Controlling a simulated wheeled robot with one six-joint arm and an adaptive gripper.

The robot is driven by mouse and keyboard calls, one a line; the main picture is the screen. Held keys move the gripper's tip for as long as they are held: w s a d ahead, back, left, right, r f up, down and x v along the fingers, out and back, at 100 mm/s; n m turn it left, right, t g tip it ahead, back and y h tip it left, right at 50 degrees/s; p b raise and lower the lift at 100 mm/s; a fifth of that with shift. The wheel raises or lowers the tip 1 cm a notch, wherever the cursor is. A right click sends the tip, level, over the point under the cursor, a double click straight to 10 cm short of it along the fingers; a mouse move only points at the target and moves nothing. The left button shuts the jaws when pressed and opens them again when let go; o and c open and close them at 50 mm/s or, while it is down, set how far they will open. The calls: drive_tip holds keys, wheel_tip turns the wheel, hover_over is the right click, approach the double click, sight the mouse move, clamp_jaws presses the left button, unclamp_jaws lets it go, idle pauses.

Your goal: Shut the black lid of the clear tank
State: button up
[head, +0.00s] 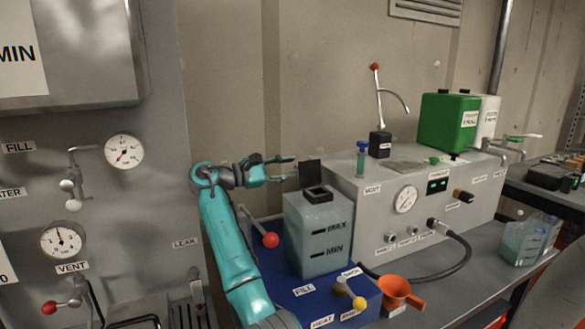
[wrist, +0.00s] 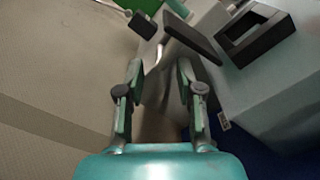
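The clear tank (head: 318,240), marked MAX and MIN, stands on a blue base and holds pale liquid. Its black lid (head: 310,172) stands raised at the back of the square black opening (head: 318,194). In the wrist view the lid (wrist: 192,38) shows nearly edge-on, ahead and slightly right of the fingers, beside the black rim (wrist: 250,38) of the tank (wrist: 275,88). My gripper (head: 291,168) is just left of the lid at about its height. Its fingers (wrist: 160,68) are apart with nothing between them; I cannot tell whether a fingertip touches the lid.
A red-knobbed lever (head: 270,240) rises left of the tank. A grey instrument box (head: 410,195) with a gauge stands close on the right. Open space lies above the tank.

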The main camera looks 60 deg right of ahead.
drive_tip(key=shift+x, duration=0.85)
